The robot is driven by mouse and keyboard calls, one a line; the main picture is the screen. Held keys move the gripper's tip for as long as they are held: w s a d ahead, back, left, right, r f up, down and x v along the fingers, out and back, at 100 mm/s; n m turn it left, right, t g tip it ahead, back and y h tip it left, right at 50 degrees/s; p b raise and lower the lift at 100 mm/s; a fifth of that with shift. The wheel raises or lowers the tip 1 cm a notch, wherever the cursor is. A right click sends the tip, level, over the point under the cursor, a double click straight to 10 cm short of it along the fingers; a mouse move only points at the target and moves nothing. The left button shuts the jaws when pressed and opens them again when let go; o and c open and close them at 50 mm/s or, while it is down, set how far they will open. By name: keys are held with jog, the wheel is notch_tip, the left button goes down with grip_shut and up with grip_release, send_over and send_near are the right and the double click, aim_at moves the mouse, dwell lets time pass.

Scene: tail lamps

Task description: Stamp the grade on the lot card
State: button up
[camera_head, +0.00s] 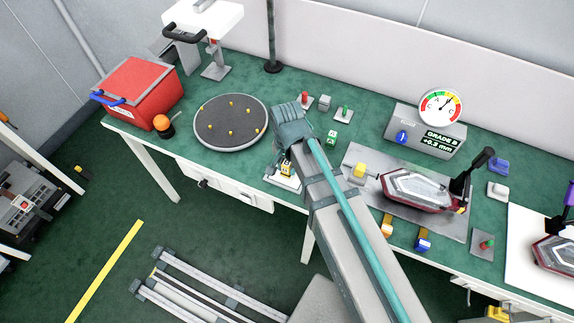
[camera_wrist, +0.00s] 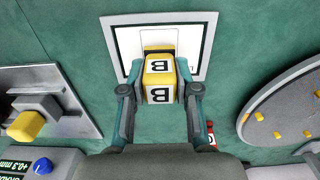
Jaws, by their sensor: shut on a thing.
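My gripper (camera_wrist: 160,95) is shut on a yellow and white stamp (camera_wrist: 160,82) with the letter B on its faces. The stamp (camera_head: 286,169) also shows in the head view, below my wrist. In the wrist view the lot card (camera_wrist: 127,42), white with a dark border line, lies on a pale plate behind the stamp. The stamp covers the card's lower middle; I cannot tell whether it touches the card. In the head view the card (camera_head: 281,182) is partly hidden by my arm. The gauge's display (camera_head: 440,139) reads GRADE B, +0.3 mm.
A green-marked block (camera_head: 332,138) stands right of my wrist, near small red and green knobs. A round turntable (camera_head: 231,121) is to the left. A tail lamp (camera_head: 418,190) sits in a clamped fixture at right. A red box (camera_head: 140,90) stands far left.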

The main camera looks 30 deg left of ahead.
jog(key=shift+r+p, duration=1.75)
jog(key=shift+r, duration=1)
